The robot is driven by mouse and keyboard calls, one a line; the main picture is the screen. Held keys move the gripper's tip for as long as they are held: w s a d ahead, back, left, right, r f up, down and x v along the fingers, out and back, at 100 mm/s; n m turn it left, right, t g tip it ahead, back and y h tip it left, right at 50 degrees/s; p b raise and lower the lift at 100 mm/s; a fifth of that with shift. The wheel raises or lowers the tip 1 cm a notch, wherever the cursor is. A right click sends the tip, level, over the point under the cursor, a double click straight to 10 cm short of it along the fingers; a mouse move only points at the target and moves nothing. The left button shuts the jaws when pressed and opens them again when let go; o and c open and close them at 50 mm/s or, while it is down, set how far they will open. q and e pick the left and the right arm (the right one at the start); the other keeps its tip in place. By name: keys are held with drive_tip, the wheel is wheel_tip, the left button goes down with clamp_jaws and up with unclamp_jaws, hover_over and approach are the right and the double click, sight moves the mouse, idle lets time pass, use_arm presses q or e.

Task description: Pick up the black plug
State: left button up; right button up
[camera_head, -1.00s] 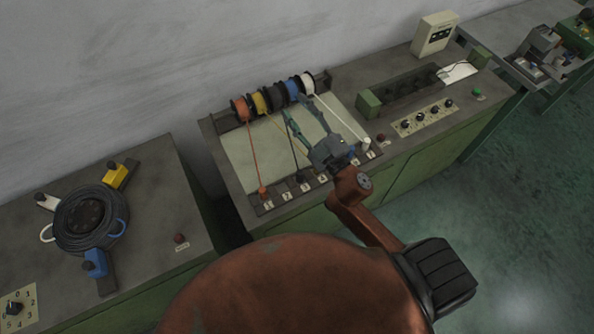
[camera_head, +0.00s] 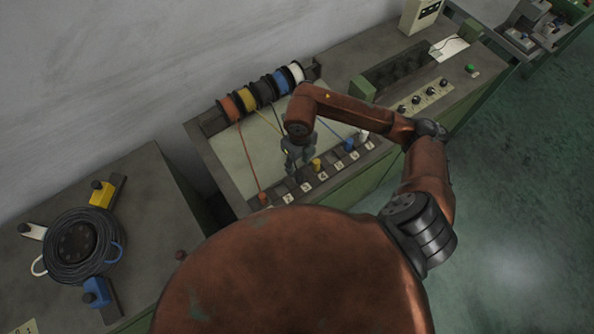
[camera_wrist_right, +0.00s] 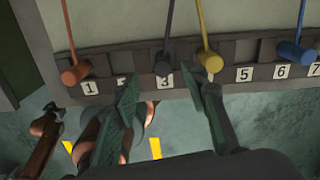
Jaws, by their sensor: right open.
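The black plug (camera_wrist_right: 163,67) sits in the slotted strip by label 3, its dark cable rising from it. My right gripper (camera_wrist_right: 166,83) is open and empty. In the wrist view its green fingers straddle the black plug, the right one close to the yellow plug (camera_wrist_right: 210,62). I cannot tell how high the fingertips are above the strip. In the head view the right gripper (camera_head: 294,164) points down over the strip and hides most of the black plug. A dark arm end (camera_wrist_right: 50,116), apparently my left gripper, shows small at the wrist view's left.
The orange plug (camera_wrist_right: 75,74) and blue plug (camera_wrist_right: 296,50) stand in the same strip. A white plug (camera_head: 362,136) is farther right. Coloured spools (camera_head: 263,91) line the panel's back. A coil of black cable (camera_head: 75,246) lies on the left bench.

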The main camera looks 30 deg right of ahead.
sight(299, 172)
drive_tip(key=shift+d+f, duration=0.3)
drive_tip(key=shift+f, duration=0.05)
drive_tip(key=shift+s+a+f+p, duration=0.1)
drive_tip(key=shift+f+p, duration=0.15)
drive_tip(key=shift+f, duration=1.5)
drive_tip(key=shift+s+a+f+p, duration=0.1)
drive_tip(key=shift+f+p, duration=0.15)
drive_tip(key=shift+f, duration=1.5)
clamp_jaws()
